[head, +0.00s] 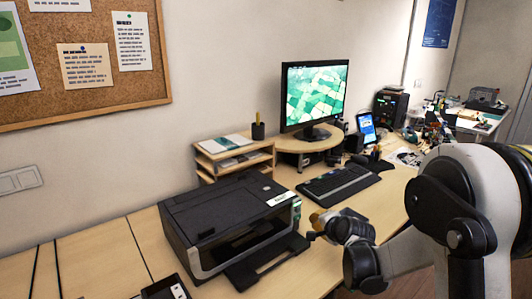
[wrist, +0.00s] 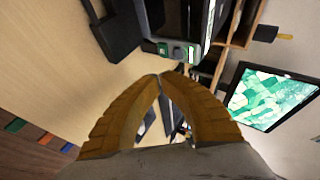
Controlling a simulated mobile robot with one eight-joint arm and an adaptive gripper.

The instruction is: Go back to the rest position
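My gripper (head: 324,218) is at the end of my arm, raised over the desk in front of the printer's right side in the head view. In the wrist view, its two ribbed yellow-brown fingers (wrist: 159,77) come together at the tips. I see nothing held between the tips. A narrow gap between the fingers further back shows the dark keyboard area behind. My white and black arm reaches in from the right in the head view and hides part of the desk.
A black printer (head: 225,218) with its tray out stands left of my gripper. A keyboard (head: 338,184), a monitor (head: 315,95) and a wooden shelf (head: 207,164) are behind. Tools and parts crowd the desk's far right. The desk's left end (head: 95,255) is mostly bare.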

